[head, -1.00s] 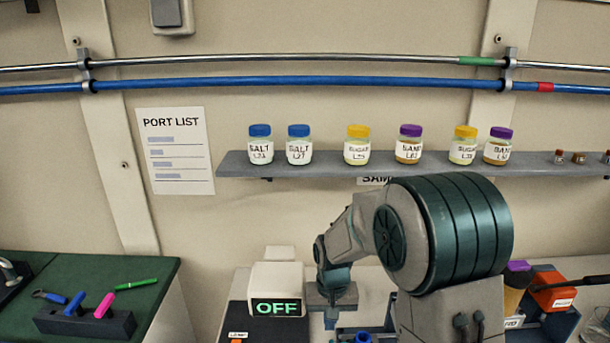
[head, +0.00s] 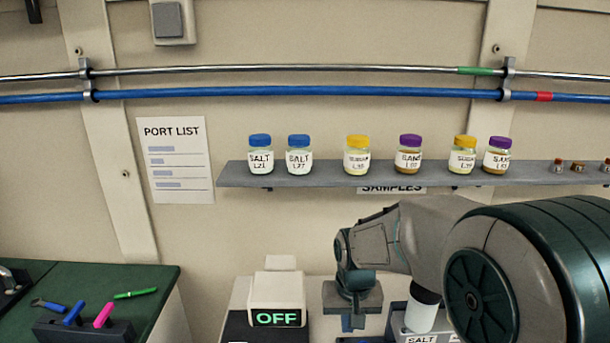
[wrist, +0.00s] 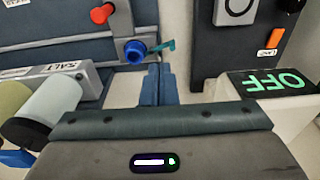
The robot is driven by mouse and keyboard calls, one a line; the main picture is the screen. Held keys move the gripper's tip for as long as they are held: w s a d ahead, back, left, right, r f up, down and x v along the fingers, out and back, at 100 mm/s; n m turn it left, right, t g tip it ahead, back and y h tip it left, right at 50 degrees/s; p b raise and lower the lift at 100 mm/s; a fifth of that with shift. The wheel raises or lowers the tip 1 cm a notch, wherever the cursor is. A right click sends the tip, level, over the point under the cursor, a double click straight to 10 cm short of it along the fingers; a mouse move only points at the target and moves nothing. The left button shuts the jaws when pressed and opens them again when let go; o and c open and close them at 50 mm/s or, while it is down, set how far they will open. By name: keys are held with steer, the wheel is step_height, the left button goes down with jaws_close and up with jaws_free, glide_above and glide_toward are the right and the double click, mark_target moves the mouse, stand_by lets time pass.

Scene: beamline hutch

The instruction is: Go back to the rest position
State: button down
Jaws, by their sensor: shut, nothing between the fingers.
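My gripper (wrist: 161,84) shows in the wrist view with its two blue fingers together and nothing held between them. In the head view my gripper (head: 352,322) points down, just right of the white box with the green OFF display (head: 277,317). The fingertips are low in that view and partly cut by the bottom edge. My dark green arm link covers the lower right of the head view.
A shelf (head: 330,178) on the wall carries several lidded jars. A blue knob (wrist: 135,51) and a red knob (wrist: 102,12) are near my fingers. A SALT-labelled holder (wrist: 58,78) is at left. A green bench (head: 50,290) stands at lower left.

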steer(key=s+d+r+t+b, duration=0.1)
steer(key=s+d+r, duration=0.2)
steer(key=s, duration=0.4)
steer(key=s+d+r+t, duration=0.1)
steer(key=s+d+r, duration=0.1)
steer(key=s, duration=0.5)
steer(key=shift+s+d+r+t+b, duration=0.2)
steer(key=shift+d+r+t+b, duration=0.15)
steer(key=shift+r, duration=0.45)
steer(key=c, duration=2.1)
jaws_free()
steer(key=shift+s+d, duration=0.15)
steer(key=shift+s, duration=0.2)
steer(key=o, duration=0.6)
steer(key=shift+s, duration=0.2)
